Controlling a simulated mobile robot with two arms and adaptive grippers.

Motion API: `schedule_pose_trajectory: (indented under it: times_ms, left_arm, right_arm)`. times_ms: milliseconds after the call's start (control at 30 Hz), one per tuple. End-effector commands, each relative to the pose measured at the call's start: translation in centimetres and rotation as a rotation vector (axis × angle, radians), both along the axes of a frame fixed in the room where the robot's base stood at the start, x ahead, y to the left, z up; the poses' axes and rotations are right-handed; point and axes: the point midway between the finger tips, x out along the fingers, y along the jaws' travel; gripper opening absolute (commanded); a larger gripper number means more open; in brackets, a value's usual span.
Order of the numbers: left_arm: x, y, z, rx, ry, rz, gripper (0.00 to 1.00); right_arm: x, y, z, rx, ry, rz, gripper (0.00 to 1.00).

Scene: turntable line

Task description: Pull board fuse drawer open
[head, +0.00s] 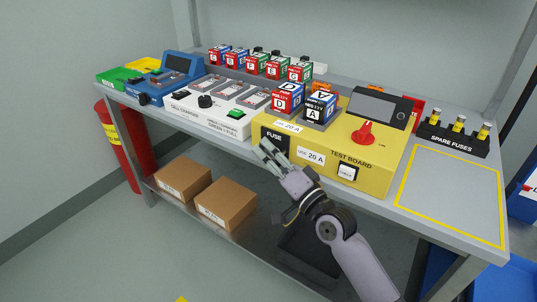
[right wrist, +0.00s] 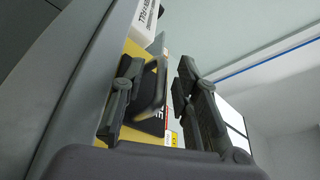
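The yellow test board (head: 378,178) stands on the bench. Its black fuse drawer (head: 273,139), labelled FUSE, is at the left of the front face and looks flush with it; its lower part is hidden by my gripper. My right gripper (head: 267,153) is just in front of the drawer. In the right wrist view its two fingers (right wrist: 160,98) are apart, with the drawer's black handle (right wrist: 150,92) between them. The handle is close to the left finger, with a gap to the right one; I cannot tell whether they touch. My left gripper is not in view.
Two battery blocks, including A (head: 318,107), stand on the board. A white charger (head: 210,112) is left of it, a spare fuses rack (head: 455,133) right. A yellow-outlined bench area (head: 452,190) is clear. Cardboard boxes (head: 227,203) sit on the lower shelf.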

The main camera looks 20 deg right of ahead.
Motion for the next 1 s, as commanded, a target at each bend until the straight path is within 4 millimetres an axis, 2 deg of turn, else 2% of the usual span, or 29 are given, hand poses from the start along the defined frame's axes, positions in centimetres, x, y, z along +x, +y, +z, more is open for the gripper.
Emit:
schedule_pose_trajectory:
  times_ms: [67,500,1000]
  left_arm:
    - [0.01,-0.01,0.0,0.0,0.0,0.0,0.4]
    - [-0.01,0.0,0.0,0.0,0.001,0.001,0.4]
    - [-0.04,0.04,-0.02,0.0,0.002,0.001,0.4]
  right_arm:
    - [-0.02,0.0,-0.02,0.0,0.0,0.0,0.29]
    - [-0.05,-0.02,-0.02,0.0,0.0,0.0,0.0]
    - [-0.04,-0.04,-0.05,0.0,0.001,0.0,0.0]
